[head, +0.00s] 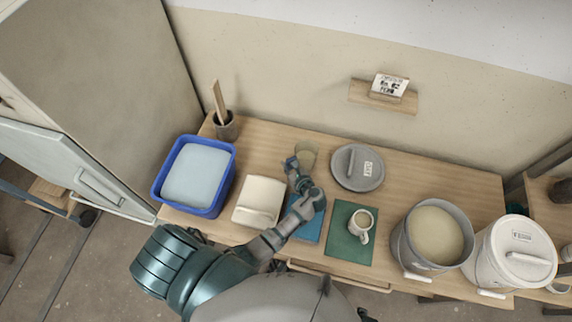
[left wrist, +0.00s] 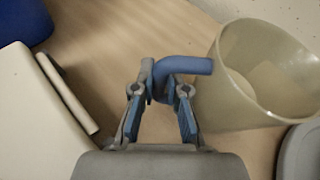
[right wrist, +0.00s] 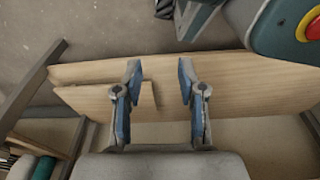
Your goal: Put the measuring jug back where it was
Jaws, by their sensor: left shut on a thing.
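The measuring jug (head: 307,152) is a translucent beige vessel at the back of the table, left of the grey lid. In the left wrist view the jug (left wrist: 240,85) shows its open mouth, a paler area inside and a blue handle (left wrist: 190,65). My left gripper (head: 291,163) is shut on that handle; its fingers also show in the left wrist view (left wrist: 160,88). Whether the jug's base touches the table cannot be told. My right gripper (right wrist: 159,75) is open and empty, over a wooden surface, and is outside the head view.
A blue tub (head: 157,187), a cream container (head: 258,200) and a pot with a stick (head: 227,130) stand left. The grey lid (head: 358,168) lies right of the jug. A mug (head: 361,222) is on a green mat (head: 345,250); a blue mat (head: 309,230) lies beside it. Buckets (head: 433,235) (head: 510,255) stand right.

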